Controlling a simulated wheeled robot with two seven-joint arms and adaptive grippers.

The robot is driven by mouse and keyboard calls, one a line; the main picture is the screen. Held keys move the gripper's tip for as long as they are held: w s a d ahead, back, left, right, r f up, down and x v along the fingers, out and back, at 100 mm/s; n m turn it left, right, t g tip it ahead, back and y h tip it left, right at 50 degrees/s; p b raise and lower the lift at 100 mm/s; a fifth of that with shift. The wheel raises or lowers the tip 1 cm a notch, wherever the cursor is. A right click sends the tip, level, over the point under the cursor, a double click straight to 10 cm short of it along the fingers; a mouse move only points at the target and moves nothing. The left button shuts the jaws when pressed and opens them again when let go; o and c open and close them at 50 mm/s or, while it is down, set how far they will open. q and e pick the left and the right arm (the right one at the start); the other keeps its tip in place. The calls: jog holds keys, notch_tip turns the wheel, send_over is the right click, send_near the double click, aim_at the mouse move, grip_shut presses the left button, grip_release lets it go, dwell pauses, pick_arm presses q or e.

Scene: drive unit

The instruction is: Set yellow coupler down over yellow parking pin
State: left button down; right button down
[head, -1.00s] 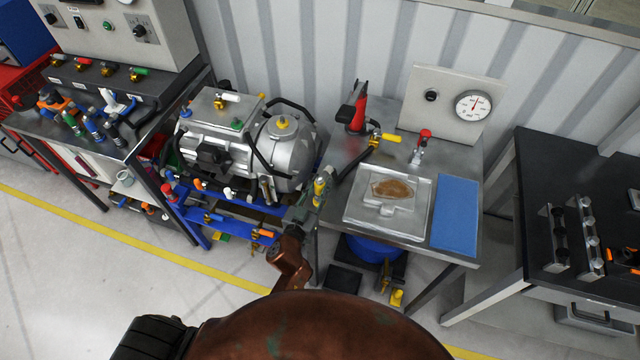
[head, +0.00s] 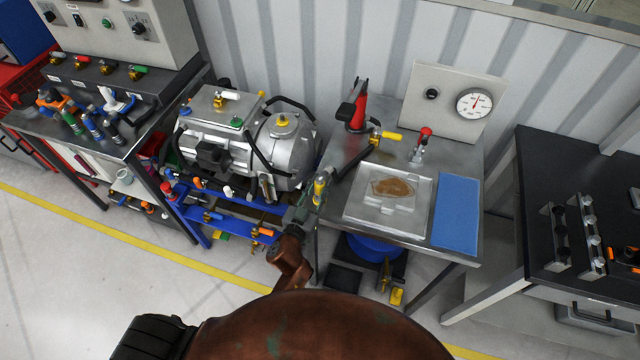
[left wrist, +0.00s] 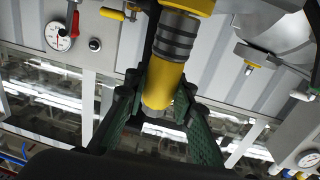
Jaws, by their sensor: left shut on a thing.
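The yellow coupler (head: 319,188) is at the right end of the blue frame, in front of the grey machine. In the left wrist view, the coupler (left wrist: 162,88) is a yellow cylinder with grey ridged bands and more yellow beyond them. My left gripper (head: 309,204) is shut on it; in the left wrist view its green fingers (left wrist: 166,103) sit on both sides of the yellow body. I cannot pick out the yellow parking pin with certainty; the gripper and coupler may hide it. Whether the coupler touches anything beneath is unclear. My right gripper is not in view.
The grey machine (head: 225,150) with black hoses and a yellow cap (head: 282,120) stands close left. Right is a steel table with a tray (head: 362,216), blue mat (head: 457,212), yellow-handled valve (head: 392,136) and gauge board (head: 448,88). Floor shows at lower left.

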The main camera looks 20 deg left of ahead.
pick_arm(q)
jog(key=c, duration=1.6)
grip_release()
jog(key=shift+f, duration=0.1)
jog(key=shift+s, duration=0.25)
jog(key=s, duration=0.3)
jog(key=s+a, duration=0.1)
jog(key=s, duration=0.7)
jog(key=shift+s+a, duration=0.25)
